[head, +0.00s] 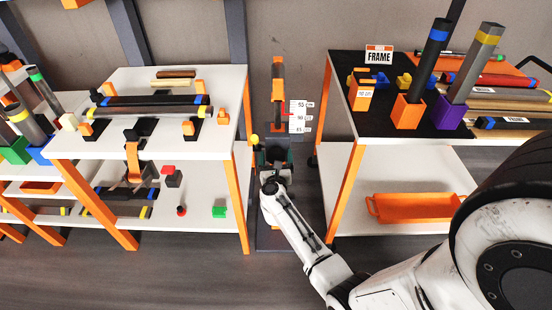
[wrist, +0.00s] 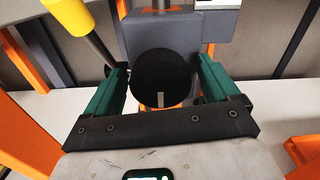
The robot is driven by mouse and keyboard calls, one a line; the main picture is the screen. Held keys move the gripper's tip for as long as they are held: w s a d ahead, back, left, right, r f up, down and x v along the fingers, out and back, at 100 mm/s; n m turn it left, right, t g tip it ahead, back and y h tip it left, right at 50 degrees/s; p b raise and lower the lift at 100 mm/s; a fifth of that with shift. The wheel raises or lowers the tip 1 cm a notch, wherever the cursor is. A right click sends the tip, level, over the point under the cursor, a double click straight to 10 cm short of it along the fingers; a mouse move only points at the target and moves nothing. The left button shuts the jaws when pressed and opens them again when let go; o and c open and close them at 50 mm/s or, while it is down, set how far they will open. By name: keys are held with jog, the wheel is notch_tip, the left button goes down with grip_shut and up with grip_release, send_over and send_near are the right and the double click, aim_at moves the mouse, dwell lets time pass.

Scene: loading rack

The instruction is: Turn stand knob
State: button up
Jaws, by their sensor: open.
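The stand (head: 278,75) rises in the gap between the two tables, with an orange upper part and a white scale plate (head: 298,117) beside it. In the wrist view the stand's grey block (wrist: 200,38) carries a round black knob (wrist: 162,79) with a small light mark at its lower edge. My gripper (wrist: 163,80) is open, with one green finger on each side of the knob. Gaps show between the fingers and the knob. In the head view my gripper (head: 273,157) is at the stand, and the knob is hidden there.
A yellow-tipped lever (wrist: 70,15) slants past the left finger. The left table (head: 225,90) holds dark tubes, and the right table (head: 342,122) holds tubes in coloured holders and a FRAME sign (head: 379,54). An orange tray (head: 415,208) lies on the right lower shelf.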

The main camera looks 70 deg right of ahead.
jog(key=c, duration=1)
jog(key=shift+c, duration=0.2)
jog(key=shift+n, duration=0.3)
